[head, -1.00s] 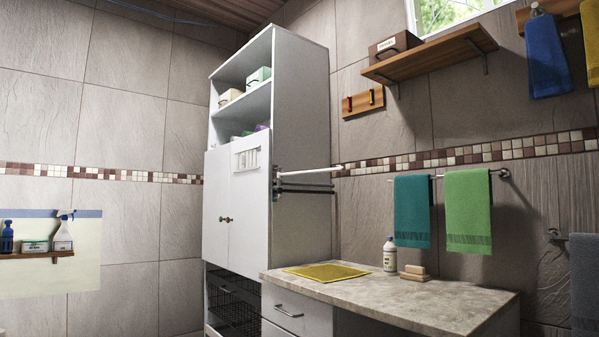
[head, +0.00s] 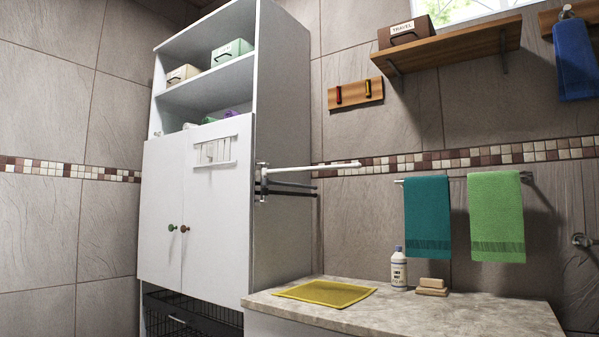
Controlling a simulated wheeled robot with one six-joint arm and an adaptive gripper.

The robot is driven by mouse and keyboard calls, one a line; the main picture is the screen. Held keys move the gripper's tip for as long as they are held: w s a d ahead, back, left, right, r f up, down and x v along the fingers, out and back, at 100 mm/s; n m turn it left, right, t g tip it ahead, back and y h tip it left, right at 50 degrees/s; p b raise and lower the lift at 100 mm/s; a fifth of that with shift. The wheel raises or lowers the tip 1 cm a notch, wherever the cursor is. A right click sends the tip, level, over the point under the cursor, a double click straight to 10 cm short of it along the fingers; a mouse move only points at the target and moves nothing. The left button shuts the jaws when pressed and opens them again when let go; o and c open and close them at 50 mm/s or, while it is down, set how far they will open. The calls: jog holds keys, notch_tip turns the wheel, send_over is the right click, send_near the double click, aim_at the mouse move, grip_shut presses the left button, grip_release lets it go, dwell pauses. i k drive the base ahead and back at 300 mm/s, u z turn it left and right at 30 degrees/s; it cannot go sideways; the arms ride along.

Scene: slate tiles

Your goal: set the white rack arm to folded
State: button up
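The white rack arm (head: 318,166) is on the right side of the tall white cabinet (head: 282,110). It is hinged at a metal bracket (head: 262,182) near the cabinet's front edge and sticks out to the right, over the counter and away from the cabinet side. My gripper is not in view.
A stone counter (head: 400,307) stands below the rack, with a yellow mat (head: 326,292), a bottle (head: 398,270) and soap bars (head: 432,287). Teal (head: 427,218) and green (head: 496,215) towels hang to the right. A wooden shelf (head: 455,45) juts out above.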

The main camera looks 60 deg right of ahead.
aim_at(265, 171)
jog(key=i, duration=1.85)
jog(key=z, duration=3.2)
jog(key=i, duration=1)
jog(key=z, duration=0.05)
